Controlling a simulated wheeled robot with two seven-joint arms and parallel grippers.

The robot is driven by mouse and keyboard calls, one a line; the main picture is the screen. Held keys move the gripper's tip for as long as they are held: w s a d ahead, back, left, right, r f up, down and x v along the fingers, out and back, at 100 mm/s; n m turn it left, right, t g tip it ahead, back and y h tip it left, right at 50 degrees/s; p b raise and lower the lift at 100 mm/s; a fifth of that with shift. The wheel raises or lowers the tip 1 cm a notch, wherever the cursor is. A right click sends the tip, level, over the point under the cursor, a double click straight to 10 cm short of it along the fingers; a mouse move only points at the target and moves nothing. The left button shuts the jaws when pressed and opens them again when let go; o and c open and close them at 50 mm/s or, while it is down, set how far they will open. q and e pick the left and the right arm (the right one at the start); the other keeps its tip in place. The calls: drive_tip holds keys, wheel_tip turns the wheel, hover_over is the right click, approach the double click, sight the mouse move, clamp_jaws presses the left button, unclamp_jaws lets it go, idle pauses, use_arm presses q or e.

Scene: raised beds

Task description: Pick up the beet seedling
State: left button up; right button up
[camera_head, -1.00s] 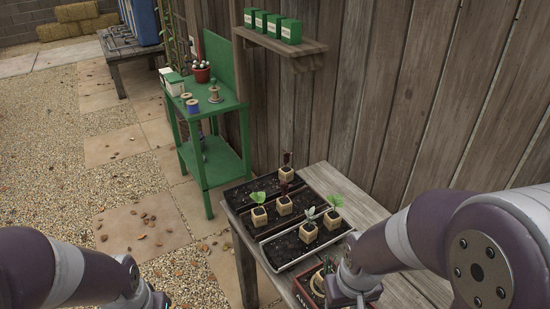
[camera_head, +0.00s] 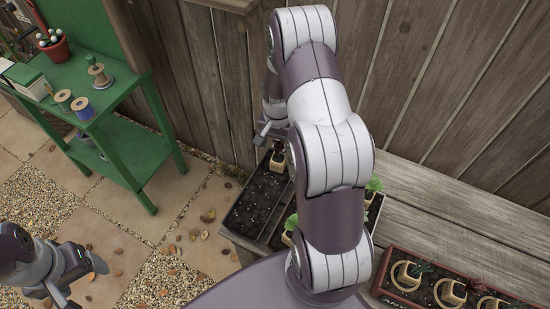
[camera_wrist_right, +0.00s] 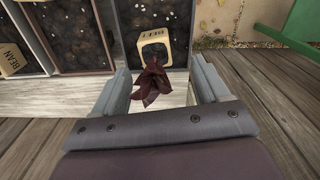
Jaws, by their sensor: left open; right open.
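The beet seedling (camera_head: 278,157) has dark red leaves and a pale cube pot. It stands in the black soil tray (camera_head: 243,223) at the wooden table's far end, partly hidden by my arm. My right gripper (camera_head: 270,136) is open just above it. In the right wrist view, the beet's dark red leaves (camera_wrist_right: 151,83) lie between the open fingers (camera_wrist_right: 162,88), and the cube pot (camera_wrist_right: 154,45) sits beyond the fingertips in the tray. I cannot tell if the fingers touch the leaves. My left gripper (camera_head: 85,284) is open and empty over the gravel at lower left.
The wooden table (camera_head: 440,215) has clear boards on its right. A red-brown planter (camera_head: 455,285) with several cube pots stands at lower right. Green seedlings (camera_head: 374,187) sit near my right arm. The fence (camera_head: 440,80) closes the back; a green shelf (camera_head: 120,150) stands left.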

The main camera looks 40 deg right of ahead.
sight(278, 158)
drive_tip(key=f, duration=0.2)
drive_tip(key=s+f+p, duration=0.1)
drive_tip(key=shift+s+f, duration=0.15)
drive_tip(key=shift+f, duration=0.2)
drive_tip(key=shift+w+a+f, duration=0.1)
drive_tip(key=shift+w+f, duration=0.1)
drive_tip(key=shift+f, duration=0.45)
drive_tip(key=shift+w+f, duration=0.15)
drive_tip(key=shift+f, duration=0.45)
drive_tip(key=shift+s, duration=0.1)
drive_tip(key=shift+c, duration=1.3)
drive_tip(key=shift+r, duration=0.1)
drive_tip(key=c, duration=0.5)
use_arm(q)
drive_tip(key=shift+s+d+r, duration=0.15)
drive_tip(key=shift+r, duration=0.25)
drive_tip(key=shift+s+d+r, duration=0.1)
drive_tip(key=shift+d+r, duration=0.05)
drive_tip(key=shift+r, duration=0.25)
use_arm(e)
drive_tip(key=c, duration=0.3)
